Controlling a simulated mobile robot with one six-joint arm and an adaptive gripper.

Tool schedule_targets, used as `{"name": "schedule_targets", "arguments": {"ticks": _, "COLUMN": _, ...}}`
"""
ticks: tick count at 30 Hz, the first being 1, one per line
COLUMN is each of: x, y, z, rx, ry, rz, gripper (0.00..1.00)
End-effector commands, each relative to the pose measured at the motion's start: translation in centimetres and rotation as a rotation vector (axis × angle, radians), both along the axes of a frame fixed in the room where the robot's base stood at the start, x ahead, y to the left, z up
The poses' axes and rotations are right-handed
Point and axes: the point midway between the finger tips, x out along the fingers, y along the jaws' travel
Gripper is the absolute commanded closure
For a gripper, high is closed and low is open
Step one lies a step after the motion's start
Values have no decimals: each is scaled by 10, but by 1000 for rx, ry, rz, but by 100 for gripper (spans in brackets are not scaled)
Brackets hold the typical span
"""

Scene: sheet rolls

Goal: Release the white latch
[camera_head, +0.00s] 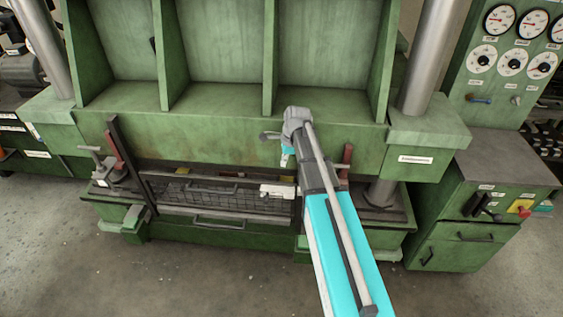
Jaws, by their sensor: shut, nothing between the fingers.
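The white latch (277,190) is a small pale block at the upper right end of the black mesh guard (225,194), low on the front of the green press. The guard stands upright across the opening, and the latch lies against its top edge. My cyan and grey arm reaches in from the lower right, and its wrist end is above and a little right of the latch. The arm covers the area just right of the latch.
The green press (222,127) fills the back, with a dark upright post (127,165) left of the guard. A control cabinet (470,210) with gauges above stands at the right. The grey floor (190,275) in front is clear.

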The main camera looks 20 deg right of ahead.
Motion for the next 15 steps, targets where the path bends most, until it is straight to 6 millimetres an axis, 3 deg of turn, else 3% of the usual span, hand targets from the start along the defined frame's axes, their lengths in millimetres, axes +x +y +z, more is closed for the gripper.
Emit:
{"name": "schedule_targets", "arguments": {"ticks": 4, "x": 0, "y": -2, "z": 10, "rx": 0, "ry": 0, "rz": 0, "gripper": 100}}
{"name": "schedule_targets", "arguments": {"ticks": 15, "x": 0, "y": -2, "z": 13, "rx": 0, "ry": 0, "rz": 1, "gripper": 100}}
